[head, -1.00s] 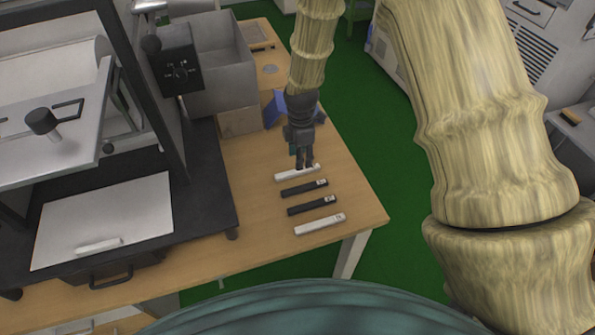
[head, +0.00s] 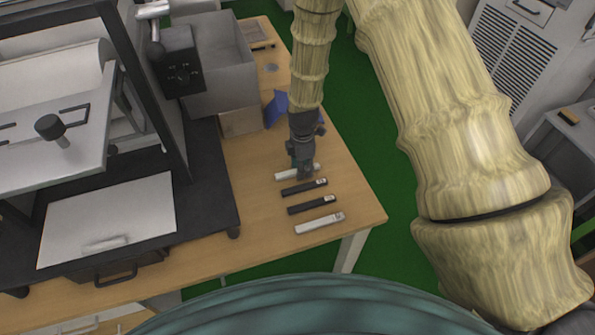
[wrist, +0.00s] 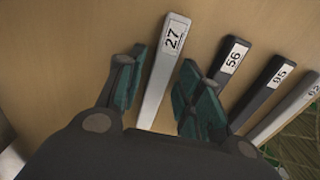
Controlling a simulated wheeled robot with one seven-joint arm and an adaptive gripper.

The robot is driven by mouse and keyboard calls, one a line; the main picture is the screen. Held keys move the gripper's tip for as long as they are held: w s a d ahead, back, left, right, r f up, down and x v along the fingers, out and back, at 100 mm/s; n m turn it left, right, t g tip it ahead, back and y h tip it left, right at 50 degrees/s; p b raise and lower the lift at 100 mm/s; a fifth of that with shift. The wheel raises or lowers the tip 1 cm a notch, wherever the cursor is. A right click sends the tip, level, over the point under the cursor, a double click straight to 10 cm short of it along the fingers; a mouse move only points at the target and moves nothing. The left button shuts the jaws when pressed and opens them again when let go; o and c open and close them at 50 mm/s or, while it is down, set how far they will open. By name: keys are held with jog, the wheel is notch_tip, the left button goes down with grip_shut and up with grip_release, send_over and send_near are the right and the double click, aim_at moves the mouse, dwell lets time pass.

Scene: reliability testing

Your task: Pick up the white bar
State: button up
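A white bar labelled 27 (wrist: 160,76) lies on the table between the fingers of my gripper (wrist: 158,88) in the wrist view. My gripper is open, its green pads on both sides of the bar with gaps showing. In the head view my gripper (head: 302,172) is low over this bar (head: 287,175), the farthest of the row, and hides part of it. A second white bar (head: 319,223) is nearest in the row; it shows at the right edge of the wrist view (wrist: 288,106). Another white bar (head: 105,244) lies on a white plate at the left.
Two black bars, labelled 56 (wrist: 232,62) and 95 (wrist: 266,84), lie between the white ones, close to my right finger. A grey bin (head: 218,60) and a blue object (head: 277,108) stand farther back on the wooden table (head: 255,200). A dark machine frame (head: 205,200) stands at the left.

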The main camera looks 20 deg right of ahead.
grip_shut()
jog(key=shift+r, duration=0.2)
